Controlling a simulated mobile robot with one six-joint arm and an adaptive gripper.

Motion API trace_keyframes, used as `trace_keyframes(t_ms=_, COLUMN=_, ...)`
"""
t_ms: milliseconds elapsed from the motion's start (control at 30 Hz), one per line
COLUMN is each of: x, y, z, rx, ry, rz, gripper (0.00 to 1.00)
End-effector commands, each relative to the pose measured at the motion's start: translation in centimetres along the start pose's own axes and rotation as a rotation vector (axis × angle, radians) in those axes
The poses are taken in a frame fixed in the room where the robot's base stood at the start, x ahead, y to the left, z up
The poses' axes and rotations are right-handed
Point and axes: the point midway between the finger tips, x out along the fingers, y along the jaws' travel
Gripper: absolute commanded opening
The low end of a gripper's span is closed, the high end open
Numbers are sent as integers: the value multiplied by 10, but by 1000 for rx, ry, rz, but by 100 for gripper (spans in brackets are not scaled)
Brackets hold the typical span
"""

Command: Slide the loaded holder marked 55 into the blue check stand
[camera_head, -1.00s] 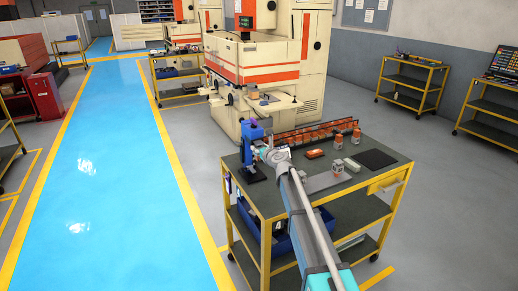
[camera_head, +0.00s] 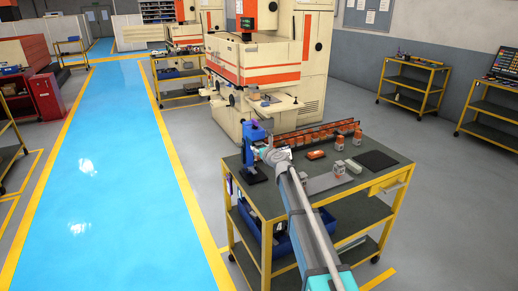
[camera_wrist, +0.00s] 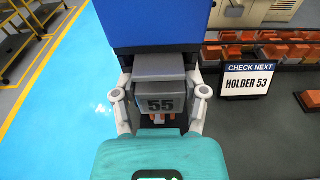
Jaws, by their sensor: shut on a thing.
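The holder marked 55 (camera_wrist: 161,104) is grey with a dark number on its face, and copper-coloured parts show below it in the wrist view. My gripper (camera_wrist: 160,91) is shut on it, one finger at each side. The blue check stand (camera_wrist: 157,24) is directly beyond the holder, and the holder's top meets or overlaps its lower edge in the picture. I cannot tell how far the holder is in the stand. In the head view the blue stand (camera_head: 254,134) is at the trolley's left corner, with my gripper (camera_head: 270,153) beside it.
A sign (camera_wrist: 248,80) right of the stand reads "CHECK NEXT HOLDER 53". A rack with several orange holders (camera_head: 312,134) runs along the trolley's back edge. Loose blocks and a dark mat (camera_head: 376,160) are on the right. Blue floor (camera_wrist: 92,120) lies left of the trolley.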

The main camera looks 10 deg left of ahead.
Motion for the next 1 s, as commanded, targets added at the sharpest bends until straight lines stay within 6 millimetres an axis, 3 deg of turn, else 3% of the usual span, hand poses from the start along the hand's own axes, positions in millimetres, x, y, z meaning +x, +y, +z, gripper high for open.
trace_keyframes(t_ms=400, x=-10, y=0, z=-1, rx=2, ry=-1, rz=-1, gripper=0)
trace_keyframes(t_ms=1000, x=-11, y=0, z=-1, rx=1, ry=-1, rz=-1, gripper=0)
